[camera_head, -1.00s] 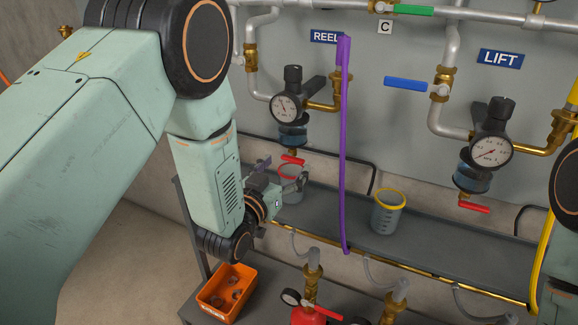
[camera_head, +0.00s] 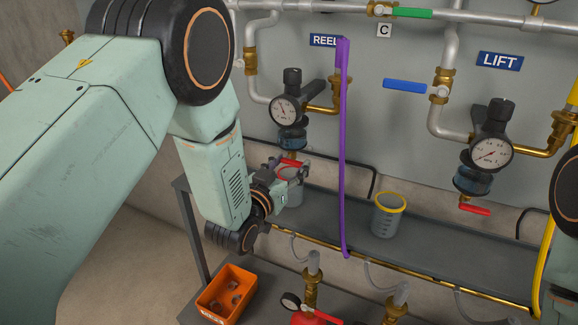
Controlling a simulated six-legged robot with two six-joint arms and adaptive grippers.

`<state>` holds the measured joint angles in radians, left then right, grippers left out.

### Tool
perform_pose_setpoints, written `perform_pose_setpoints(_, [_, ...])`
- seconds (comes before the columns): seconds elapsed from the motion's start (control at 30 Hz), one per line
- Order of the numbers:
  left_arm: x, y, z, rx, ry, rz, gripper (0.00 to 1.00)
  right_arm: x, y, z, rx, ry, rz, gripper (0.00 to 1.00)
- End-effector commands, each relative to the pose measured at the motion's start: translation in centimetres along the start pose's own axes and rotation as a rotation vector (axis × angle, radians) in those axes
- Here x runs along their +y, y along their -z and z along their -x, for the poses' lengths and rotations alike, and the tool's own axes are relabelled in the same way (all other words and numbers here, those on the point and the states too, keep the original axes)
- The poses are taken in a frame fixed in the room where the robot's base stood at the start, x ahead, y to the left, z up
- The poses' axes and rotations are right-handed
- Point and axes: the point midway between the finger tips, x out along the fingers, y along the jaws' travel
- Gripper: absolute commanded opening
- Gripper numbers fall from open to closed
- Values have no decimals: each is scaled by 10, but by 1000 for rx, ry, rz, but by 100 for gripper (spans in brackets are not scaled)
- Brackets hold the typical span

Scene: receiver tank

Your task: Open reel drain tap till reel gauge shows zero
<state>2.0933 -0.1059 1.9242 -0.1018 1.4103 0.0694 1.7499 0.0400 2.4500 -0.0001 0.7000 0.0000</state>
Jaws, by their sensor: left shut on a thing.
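The reel gauge (camera_head: 284,110) is a round white dial under the REEL sign (camera_head: 325,40). Its dark needle is off to the upper left, and its numbers are too small to read. Below it hangs a dark blue bowl (camera_head: 292,139) with the red drain tap handle (camera_head: 291,162) at its bottom. My left gripper (camera_head: 292,176) is at this handle and looks shut on it, partly hiding it. A grey cup (camera_head: 292,190) stands on the shelf below the tap, partly hidden by the gripper. My right gripper is out of view.
A cup with a yellow rim (camera_head: 388,217) stands on the grey shelf (camera_head: 345,213). A purple hose (camera_head: 343,150) hangs right of the reel gauge. The LIFT gauge (camera_head: 491,153) is further right. An orange bin (camera_head: 226,293) sits low at left.

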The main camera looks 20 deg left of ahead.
Motion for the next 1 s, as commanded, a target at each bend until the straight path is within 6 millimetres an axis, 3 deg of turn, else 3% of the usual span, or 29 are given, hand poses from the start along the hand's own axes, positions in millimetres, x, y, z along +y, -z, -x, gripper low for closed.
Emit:
perform_pose_setpoints(0.17, [0,0,0,0,0,0,23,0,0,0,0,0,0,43])
perform_pose_setpoints(0.67, [0,-3,0,0,0,-235,23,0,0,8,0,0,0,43])
perform_pose_setpoints(1.0, [0,-4,0,0,0,-249,23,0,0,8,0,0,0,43])
